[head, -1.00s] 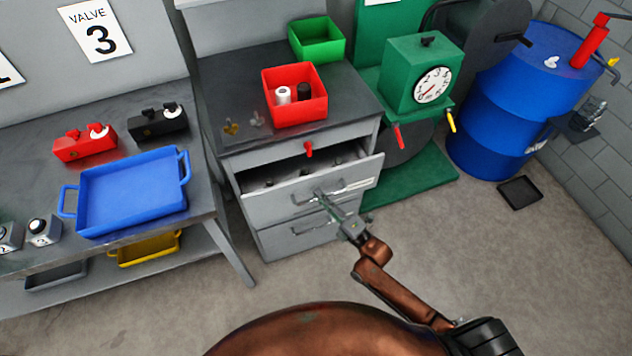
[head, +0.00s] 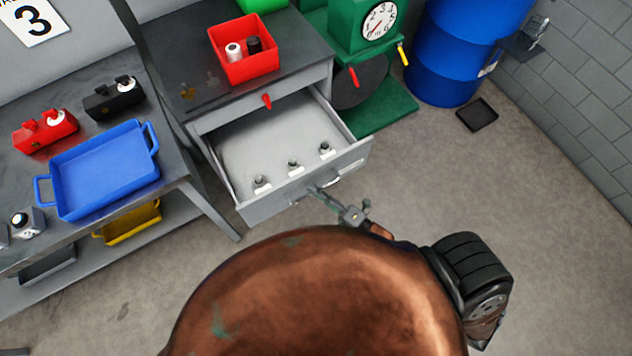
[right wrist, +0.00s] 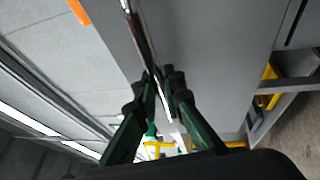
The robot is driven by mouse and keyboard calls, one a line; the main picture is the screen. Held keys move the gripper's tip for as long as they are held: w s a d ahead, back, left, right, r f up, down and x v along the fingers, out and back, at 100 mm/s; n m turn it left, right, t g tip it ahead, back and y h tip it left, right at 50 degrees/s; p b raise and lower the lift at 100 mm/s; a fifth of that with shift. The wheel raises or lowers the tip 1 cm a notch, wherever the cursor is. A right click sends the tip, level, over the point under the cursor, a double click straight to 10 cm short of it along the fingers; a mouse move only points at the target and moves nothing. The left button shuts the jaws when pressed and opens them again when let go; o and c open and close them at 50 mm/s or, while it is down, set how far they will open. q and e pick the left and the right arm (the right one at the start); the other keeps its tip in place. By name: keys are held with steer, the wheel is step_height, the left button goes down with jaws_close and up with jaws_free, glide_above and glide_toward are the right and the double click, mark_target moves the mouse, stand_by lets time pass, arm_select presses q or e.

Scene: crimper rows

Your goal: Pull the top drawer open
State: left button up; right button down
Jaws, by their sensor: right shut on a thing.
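The top drawer (head: 252,208) of the grey cabinet stands pulled far out, and its light floor shows. Several small white-based fittings (head: 293,167) stand along the inside of its front. My right gripper (head: 318,191) is at the drawer's front, shut on the bar handle (head: 333,183). In the right wrist view the dark green fingers (right wrist: 162,95) close around the shiny handle bar (right wrist: 143,35). The lower drawers are hidden beneath the open one. My left gripper is not in view.
A red bin (head: 242,68) with two small cylinders sits on the cabinet top (head: 190,75). A bench with a blue tray (head: 100,178) stands at the left. A blue drum (head: 450,60) and a black floor tray (head: 477,114) are at the right. Bare floor lies right of the drawer.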

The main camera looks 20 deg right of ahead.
steer(key=shift+s+f, duration=0.1)
steer(key=shift+s, duration=0.1)
steer(key=c, duration=2)
jaws_free()
steer(key=v, duration=1.2)
steer(key=shift+d+f, duration=0.1)
